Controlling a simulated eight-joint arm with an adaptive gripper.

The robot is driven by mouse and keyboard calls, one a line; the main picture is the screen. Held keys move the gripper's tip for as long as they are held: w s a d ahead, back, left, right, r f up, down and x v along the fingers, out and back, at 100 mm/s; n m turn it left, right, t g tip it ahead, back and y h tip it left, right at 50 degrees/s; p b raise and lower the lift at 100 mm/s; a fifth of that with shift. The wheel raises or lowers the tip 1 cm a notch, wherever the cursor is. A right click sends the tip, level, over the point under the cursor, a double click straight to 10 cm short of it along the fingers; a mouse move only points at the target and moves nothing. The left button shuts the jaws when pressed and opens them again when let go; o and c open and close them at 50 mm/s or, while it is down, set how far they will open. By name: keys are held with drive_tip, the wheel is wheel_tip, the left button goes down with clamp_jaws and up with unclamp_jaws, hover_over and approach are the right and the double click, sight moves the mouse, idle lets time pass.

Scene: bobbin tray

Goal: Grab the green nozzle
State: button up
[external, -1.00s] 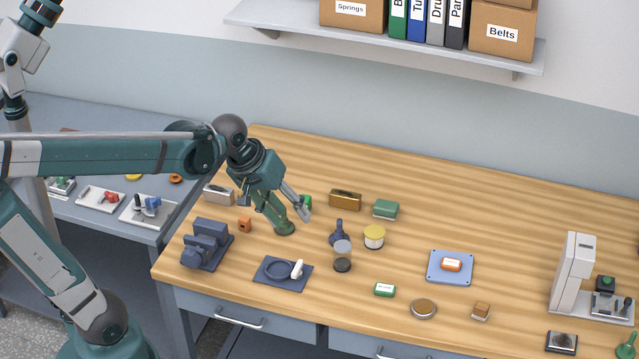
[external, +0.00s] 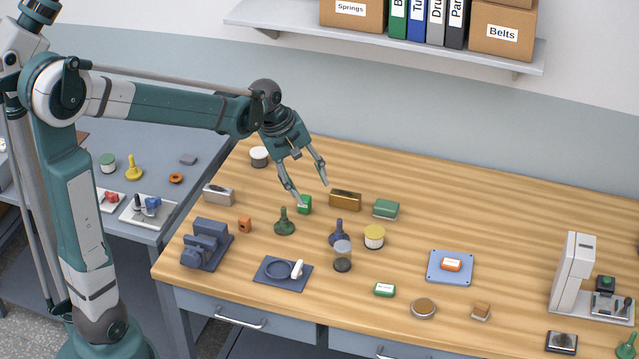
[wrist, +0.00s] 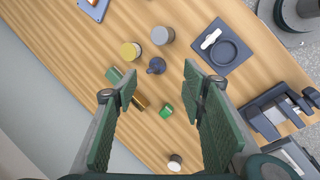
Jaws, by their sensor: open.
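The green nozzle (external: 284,222) stands upright on the wooden bench, left of a blue nozzle (external: 339,233). My gripper (external: 313,193) is open and empty, raised above the bench, behind and to the right of the green nozzle in the external view. It is apart from the nozzle. In the wrist view, the open fingers (wrist: 160,84) frame the blue nozzle (wrist: 156,66) and a small green block (wrist: 166,110). I cannot make out the green nozzle there; the right finger probably hides it. Another green nozzle (external: 627,345) is at the bottom right corner.
The back right bench is clear.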

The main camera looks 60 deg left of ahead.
drive_tip(key=w+a+f+n, duration=0.5)
drive_tip(key=a+f, duration=0.2)
drive_tip(key=a, duration=0.4)
drive_tip(key=n+h, duration=0.2)
drive_tip(key=n, duration=0.3)
approach(304, 198)
drive_tip(key=w+d+f, duration=0.1)
drive_tip(key=d, duration=0.1)
drive_tip(key=shift+w+a+f+n+g, duration=0.1)
drive_tip(key=shift+a+f+n+g, duration=0.2)
drive_tip(key=shift+a+f, duration=0.4)
drive_tip(key=shift+d, duration=0.15)
drive_tip(key=shift+f, duration=0.1)
drive_tip(key=shift+x, duration=1.25)
drive_tip(key=shift+f, duration=0.15)
drive_tip(key=shift+x, duration=2.45)
drive_tip(key=shift+w, duration=0.1)
